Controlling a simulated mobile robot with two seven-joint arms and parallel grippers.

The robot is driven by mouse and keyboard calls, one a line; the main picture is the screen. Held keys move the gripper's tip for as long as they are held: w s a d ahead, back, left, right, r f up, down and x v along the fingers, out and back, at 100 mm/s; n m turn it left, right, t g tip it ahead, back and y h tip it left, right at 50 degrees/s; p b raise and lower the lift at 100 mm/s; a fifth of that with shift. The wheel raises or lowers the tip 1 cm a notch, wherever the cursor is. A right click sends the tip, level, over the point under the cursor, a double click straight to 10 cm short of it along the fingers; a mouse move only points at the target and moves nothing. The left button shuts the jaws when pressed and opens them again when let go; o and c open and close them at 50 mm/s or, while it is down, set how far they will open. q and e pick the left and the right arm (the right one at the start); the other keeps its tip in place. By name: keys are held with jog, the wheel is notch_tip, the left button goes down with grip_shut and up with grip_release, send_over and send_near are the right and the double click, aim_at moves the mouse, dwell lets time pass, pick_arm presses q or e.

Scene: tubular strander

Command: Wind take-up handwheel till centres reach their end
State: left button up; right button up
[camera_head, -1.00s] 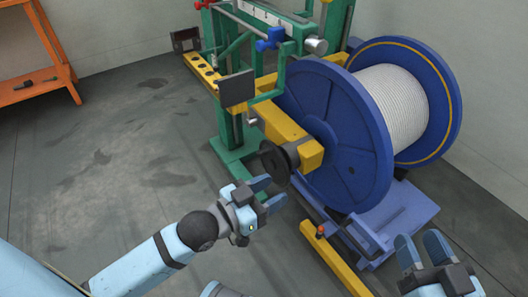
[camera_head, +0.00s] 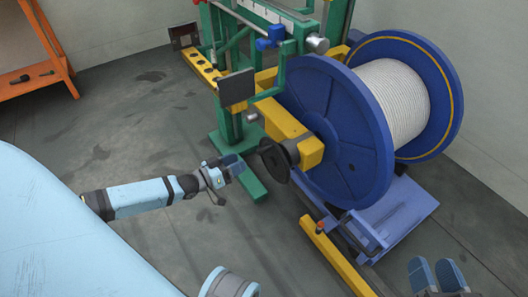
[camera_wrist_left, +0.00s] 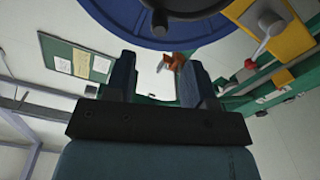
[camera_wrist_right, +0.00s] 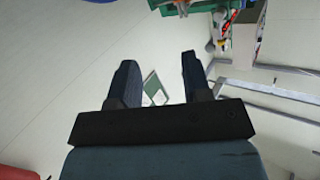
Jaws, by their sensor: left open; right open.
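The black take-up handwheel (camera_head: 273,158) sits at the end of the yellow block (camera_head: 312,152), in front of the blue reel (camera_head: 330,130). In the left wrist view the dark handwheel (camera_wrist_left: 185,6) shows at the top edge, partly cut off. My left gripper (camera_head: 235,165) is open and empty, left of the handwheel and apart from it. My right gripper (camera_head: 437,270) is open and empty at the bottom right, well away from the wheel. The centres in the reel's hub are hidden by the blue flange.
A green frame (camera_head: 228,120) with a yellow perforated bar (camera_head: 205,68) stands behind the handwheel. A yellow floor rail (camera_head: 335,258) and a blue base plate (camera_head: 395,215) lie below the reel. An orange shelf (camera_head: 35,75) is far left. The floor between is clear.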

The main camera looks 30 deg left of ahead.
aim_at(257, 153)
pick_arm(q)
jog(key=b+x, duration=0.3)
jog(key=x, duration=0.6)
jog(key=shift+w+d+f, duration=0.1)
jog(key=shift+w, duration=0.05)
jog(key=shift+w+d, duration=0.15)
jog(key=shift+w, duration=0.15)
pick_arm(e)
jog(key=shift+w+d+n+t+y, duration=0.15)
jog(key=shift+w+d+n+t, duration=0.15)
jog(key=shift+w+n, duration=0.25)
jog(key=shift+w+d+n+t+y, duration=0.15)
jog(key=shift+w+d+n+t, duration=0.15)
jog(key=shift+w+n, duration=0.25)
pick_arm(q)
jog(key=shift+c, duration=0.2)
pick_arm(e)
jog(key=shift+s, duration=0.1)
pick_arm(q)
grip_shut()
